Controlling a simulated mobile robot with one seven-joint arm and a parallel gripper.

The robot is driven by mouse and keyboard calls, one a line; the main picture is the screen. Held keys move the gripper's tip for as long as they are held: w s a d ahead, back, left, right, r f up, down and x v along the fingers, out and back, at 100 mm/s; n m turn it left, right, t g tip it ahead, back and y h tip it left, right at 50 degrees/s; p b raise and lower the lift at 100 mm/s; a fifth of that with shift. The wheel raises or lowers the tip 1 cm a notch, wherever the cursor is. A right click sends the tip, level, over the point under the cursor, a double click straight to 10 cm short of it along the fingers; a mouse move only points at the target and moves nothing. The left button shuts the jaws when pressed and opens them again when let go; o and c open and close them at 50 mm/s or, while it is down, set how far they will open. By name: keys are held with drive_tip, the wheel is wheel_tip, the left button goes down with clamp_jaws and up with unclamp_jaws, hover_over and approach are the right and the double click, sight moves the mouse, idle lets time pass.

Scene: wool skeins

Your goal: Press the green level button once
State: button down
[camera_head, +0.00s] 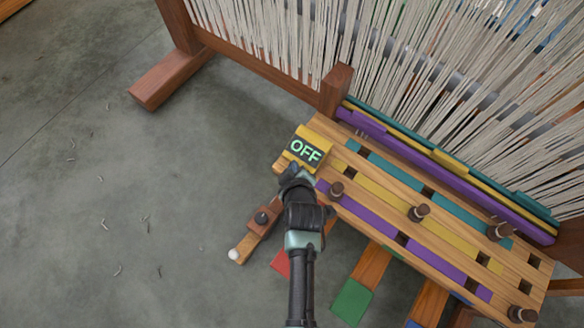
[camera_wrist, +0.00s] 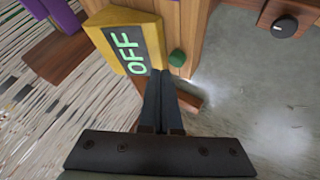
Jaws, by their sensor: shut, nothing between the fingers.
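The green button (camera_wrist: 177,57) is a small dark-green block on the wooden face just right of the yellow display box (camera_wrist: 108,22) in the wrist view. The box's screen (camera_head: 305,151) reads OFF in light green letters. My gripper (camera_wrist: 161,74) is shut and empty. Its fingertips lie just below and left of the button in the wrist view; a small gap shows in the picture, but I cannot tell the depth. In the head view my gripper (camera_head: 294,175) is right below the display box, and the button is hidden there.
The wooden loom frame (camera_head: 335,90) carries many pale strands. Wooden pegs (camera_head: 419,213) stand on its slotted board. A dark knob (camera_head: 262,217) sits on a wooden arm left of my gripper. Coloured pedals, one green (camera_head: 352,301), stick out below. Open grey floor lies left.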

drive_tip(key=shift+f, duration=0.15)
drive_tip(key=shift+f+b, duration=0.3)
drive_tip(key=shift+f+b, duration=0.4)
drive_tip(key=shift+f, duration=0.1)
idle(1.0)
drive_tip(key=shift+r, duration=0.15)
drive_tip(key=shift+r+p, duration=0.75)
drive_tip(key=shift+p, duration=0.15)
wheel_tip(320, 180, up, 5)
drive_tip(key=p, duration=0.4)
drive_tip(key=shift+p, duration=0.35)
drive_tip(key=shift+r, duration=0.1)
